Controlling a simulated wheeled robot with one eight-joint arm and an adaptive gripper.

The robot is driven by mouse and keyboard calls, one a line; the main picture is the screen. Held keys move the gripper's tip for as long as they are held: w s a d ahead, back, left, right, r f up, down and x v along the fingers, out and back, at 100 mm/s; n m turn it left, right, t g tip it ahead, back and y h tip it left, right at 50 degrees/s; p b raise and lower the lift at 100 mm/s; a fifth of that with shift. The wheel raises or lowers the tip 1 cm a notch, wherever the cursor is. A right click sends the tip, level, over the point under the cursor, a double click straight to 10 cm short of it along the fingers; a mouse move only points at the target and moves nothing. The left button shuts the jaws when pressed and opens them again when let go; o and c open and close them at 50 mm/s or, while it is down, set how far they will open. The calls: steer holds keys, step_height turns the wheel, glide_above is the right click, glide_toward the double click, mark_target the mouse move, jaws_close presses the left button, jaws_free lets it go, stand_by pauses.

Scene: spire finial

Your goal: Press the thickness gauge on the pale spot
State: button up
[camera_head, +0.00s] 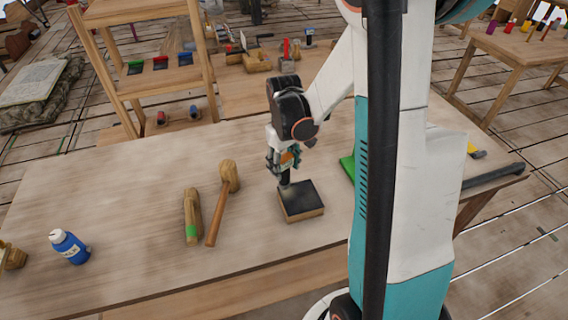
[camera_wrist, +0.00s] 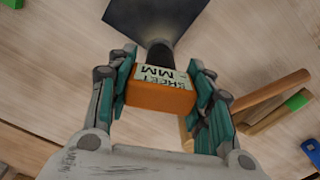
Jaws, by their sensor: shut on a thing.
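My gripper (camera_head: 284,163) is shut on the orange thickness gauge (camera_head: 288,158), which has a black probe pointing down. In the wrist view the gauge (camera_wrist: 160,98) sits between the teal fingers of my gripper (camera_wrist: 161,88), its label reading "SHEET MM". Below is a dark square plate (camera_head: 304,198) on a wooden block. The probe tip is at or just above the plate's far-left corner; contact cannot be told. The plate also shows in the wrist view (camera_wrist: 150,18), partly cut off. A faint greyish patch shows near the tip; the pale spot is not clearly distinguishable.
A wooden mallet (camera_head: 222,200) and a green-banded wooden tool (camera_head: 192,216) lie left of the plate. A blue bottle (camera_head: 70,246) stands farther left. A green object (camera_head: 347,167) is right of the plate, partly behind my arm. The bench's left-middle area is clear.

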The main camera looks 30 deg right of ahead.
steer(key=shift+s+f+b, duration=0.1)
steer(key=shift+f+b, duration=1)
steer(key=shift+f, duration=0.15)
stand_by(1.3)
steer(key=shift+r+p, duration=1.8)
steer(key=shift+r, duration=0.8)
steer(key=shift+f, duration=0.15)
steer(key=shift+f+b, duration=2.05)
steer(key=shift+f, duration=0.2)
steer(key=o, duration=1.2)
steer(key=shift+o, duration=0.2)
